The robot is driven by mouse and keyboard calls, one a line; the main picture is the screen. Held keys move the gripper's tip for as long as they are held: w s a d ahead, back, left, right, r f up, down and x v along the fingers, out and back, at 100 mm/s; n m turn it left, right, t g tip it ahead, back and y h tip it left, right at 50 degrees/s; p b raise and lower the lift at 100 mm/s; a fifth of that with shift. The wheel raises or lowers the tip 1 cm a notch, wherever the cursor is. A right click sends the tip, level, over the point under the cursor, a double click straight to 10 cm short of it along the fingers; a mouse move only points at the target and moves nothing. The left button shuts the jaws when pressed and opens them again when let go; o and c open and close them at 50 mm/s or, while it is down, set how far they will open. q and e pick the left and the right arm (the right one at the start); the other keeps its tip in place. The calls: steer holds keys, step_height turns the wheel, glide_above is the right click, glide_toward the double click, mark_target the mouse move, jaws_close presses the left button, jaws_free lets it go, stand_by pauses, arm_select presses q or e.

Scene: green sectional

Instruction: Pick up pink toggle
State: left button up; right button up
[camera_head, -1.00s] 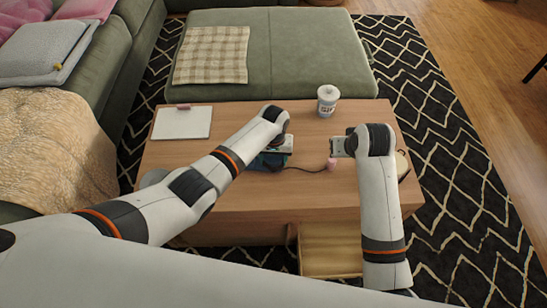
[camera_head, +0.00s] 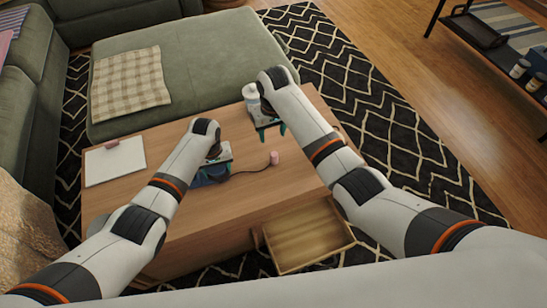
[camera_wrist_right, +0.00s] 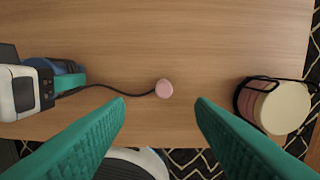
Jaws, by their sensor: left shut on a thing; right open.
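The pink toggle (camera_head: 273,157) is a small round knob at the end of a dark cord on the wooden table. In the right wrist view the pink toggle (camera_wrist_right: 164,88) lies ahead of and between my two green fingertips. My right gripper (camera_head: 270,131) is open and empty, over the table on the far side of the toggle, not touching it. My left gripper (camera_head: 213,178) is shut on a blue object (camera_wrist_right: 68,68) at the cord's other end, left of the toggle. The blue object is partly hidden by the gripper.
A clipboard (camera_head: 115,161) lies at the table's left. An open drawer (camera_head: 305,234) juts from the front. A round cream and pink item in a black frame (camera_wrist_right: 280,106) is at the right. The tabletop around the toggle is clear.

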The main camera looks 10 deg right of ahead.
mark_target(274, 154)
steer(key=shift+g, duration=0.3)
steer(key=f, duration=1.2)
steer(key=shift+d, duration=0.25)
steer(key=shift+r, duration=0.1)
steer(key=shift+c, duration=0.5)
jaws_close()
steer(key=shift+r, duration=0.1)
step_height(274, 154, up, 10)
steer(key=shift+f, duration=0.1)
